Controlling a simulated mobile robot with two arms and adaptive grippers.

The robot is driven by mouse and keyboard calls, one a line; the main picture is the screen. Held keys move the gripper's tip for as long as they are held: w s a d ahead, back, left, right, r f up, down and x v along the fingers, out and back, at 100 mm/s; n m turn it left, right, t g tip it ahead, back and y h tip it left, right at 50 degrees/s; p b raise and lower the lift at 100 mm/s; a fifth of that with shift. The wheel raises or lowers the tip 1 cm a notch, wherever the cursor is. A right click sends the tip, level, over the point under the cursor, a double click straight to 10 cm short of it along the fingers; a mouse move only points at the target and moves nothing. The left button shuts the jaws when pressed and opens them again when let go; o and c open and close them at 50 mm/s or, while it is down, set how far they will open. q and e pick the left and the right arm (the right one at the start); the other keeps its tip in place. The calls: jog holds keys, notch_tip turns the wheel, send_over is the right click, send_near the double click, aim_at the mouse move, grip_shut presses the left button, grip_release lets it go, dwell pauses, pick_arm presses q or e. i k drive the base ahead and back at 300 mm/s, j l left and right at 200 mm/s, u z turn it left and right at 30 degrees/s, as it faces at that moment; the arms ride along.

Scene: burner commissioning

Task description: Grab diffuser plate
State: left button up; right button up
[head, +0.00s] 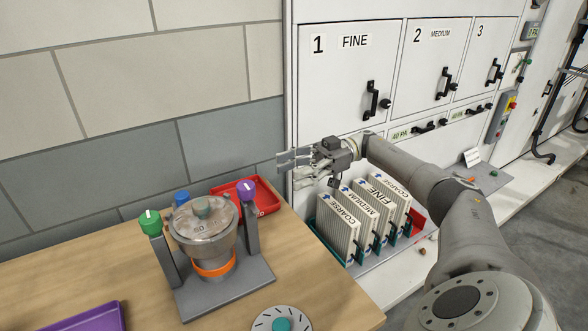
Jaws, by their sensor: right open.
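A round, light grey plate (276,321) with dark radial slots and a teal hub lies on the wooden table at the bottom edge, partly cut off. It looks like the diffuser plate. My right gripper (291,168) is open and empty. It is well above and behind the plate in the picture, in front of the white cabinet and right of the red tray, pointing left. My left gripper is not in view.
A burner-like cup (204,236) with an orange ring stands on a grey base (225,293) between posts with green (149,221) and purple (246,191) knobs. A red tray (266,204), a purple tray (92,320) and a rack of filters (337,228) are nearby. The table's front-left middle is bare.

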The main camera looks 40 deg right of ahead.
aim_at(204, 218)
jog(key=l, duration=0.5)
jog(key=k+l, duration=0.15)
jog(key=l, duration=0.8)
jog(key=k, duration=0.05)
